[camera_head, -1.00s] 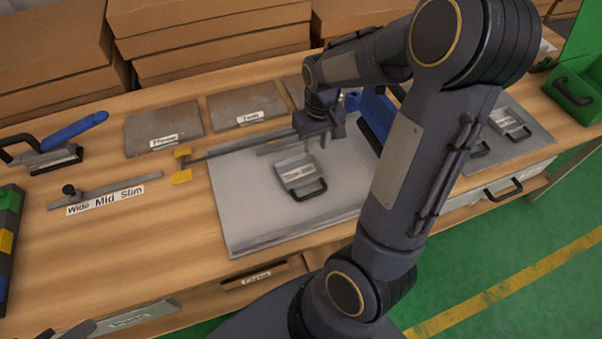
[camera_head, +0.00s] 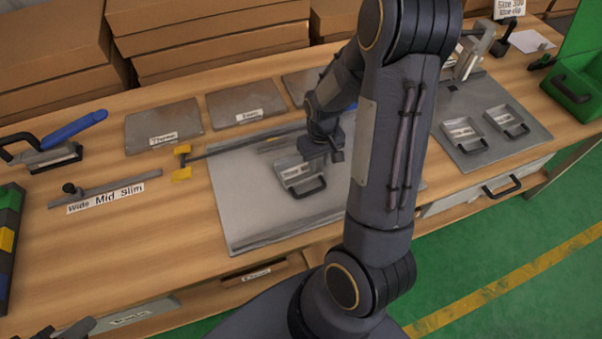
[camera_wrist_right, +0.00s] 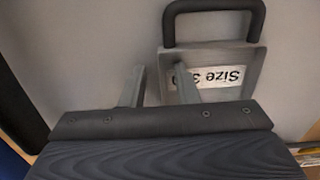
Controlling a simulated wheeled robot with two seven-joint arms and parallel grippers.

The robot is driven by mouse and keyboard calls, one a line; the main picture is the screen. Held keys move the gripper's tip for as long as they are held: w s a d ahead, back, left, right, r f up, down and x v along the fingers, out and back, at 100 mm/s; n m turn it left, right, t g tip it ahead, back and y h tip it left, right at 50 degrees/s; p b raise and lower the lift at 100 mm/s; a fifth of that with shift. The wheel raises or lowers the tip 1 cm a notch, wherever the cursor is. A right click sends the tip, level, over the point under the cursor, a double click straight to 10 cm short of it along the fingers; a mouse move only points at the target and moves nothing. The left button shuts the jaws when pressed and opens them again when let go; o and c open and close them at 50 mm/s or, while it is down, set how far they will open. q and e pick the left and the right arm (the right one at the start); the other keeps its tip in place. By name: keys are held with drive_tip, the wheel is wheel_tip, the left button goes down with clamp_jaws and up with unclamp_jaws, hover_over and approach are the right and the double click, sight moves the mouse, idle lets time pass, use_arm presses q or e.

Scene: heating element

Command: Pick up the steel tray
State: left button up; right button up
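A small steel tray (camera_head: 300,173) with a black handle and a white label sits on the large grey plate in the head view. In the right wrist view the tray (camera_wrist_right: 218,60) shows its label, reading "Size 3" and partly covered. My right gripper (camera_head: 322,153) is just above the tray's back right side. In the wrist view its two fingers (camera_wrist_right: 158,84) are apart with nothing between them, one over the label and one beyond the tray's side. Dark tips at the lower left edge of the head view may be my left gripper (camera_head: 66,330); its opening does not show.
The large grey plate (camera_head: 240,220) lies on the wooden bench. Two similar trays (camera_head: 463,135) lie on another plate at right. Flat labelled plates (camera_head: 163,127), a blue-handled tool (camera_head: 75,128) and a bar (camera_head: 105,190) lie at left. A green bin (camera_head: 575,90) stands far right.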

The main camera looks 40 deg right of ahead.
clamp_jaws()
drive_tip(key=shift+r, duration=0.1)
